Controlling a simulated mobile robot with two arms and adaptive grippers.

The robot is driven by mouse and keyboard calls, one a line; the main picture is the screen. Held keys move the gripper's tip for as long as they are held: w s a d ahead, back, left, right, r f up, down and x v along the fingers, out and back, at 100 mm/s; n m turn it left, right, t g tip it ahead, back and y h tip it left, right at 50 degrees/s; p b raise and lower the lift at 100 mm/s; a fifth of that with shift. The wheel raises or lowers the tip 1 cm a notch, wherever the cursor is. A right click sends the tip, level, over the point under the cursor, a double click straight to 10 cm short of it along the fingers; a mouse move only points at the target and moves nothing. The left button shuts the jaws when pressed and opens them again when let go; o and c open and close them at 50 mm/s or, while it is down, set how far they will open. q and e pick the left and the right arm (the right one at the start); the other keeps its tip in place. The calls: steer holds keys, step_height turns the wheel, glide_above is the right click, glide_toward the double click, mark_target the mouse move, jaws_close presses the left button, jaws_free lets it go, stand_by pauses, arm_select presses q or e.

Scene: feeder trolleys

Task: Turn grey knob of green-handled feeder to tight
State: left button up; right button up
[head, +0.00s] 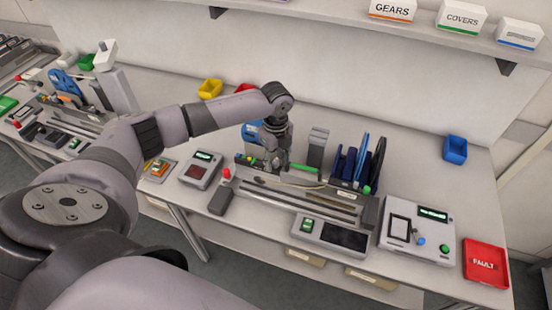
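My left gripper (273,163) points down over the back left part of the middle bench station (290,197). It is small and partly hidden by its own wrist, so I cannot tell whether its fingers are open or shut. A thin green bar (305,169) shows just right of the fingers, and another green piece (244,160) shows just left of them. Either may belong to the green-handled feeder; I cannot tell which. I cannot make out the grey knob; the gripper may cover it. My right gripper is not in view.
Blue reels (357,164) stand upright in a rack right of the gripper, beside a grey post (317,147). A test box (418,230) and a red FAULT tray (486,263) lie at right. A shelf with labelled boxes overhangs the back.

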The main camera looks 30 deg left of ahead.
mark_target(276, 162)
arm_select(q)
step_height(276, 162, up, 12)
stand_by(0.6)
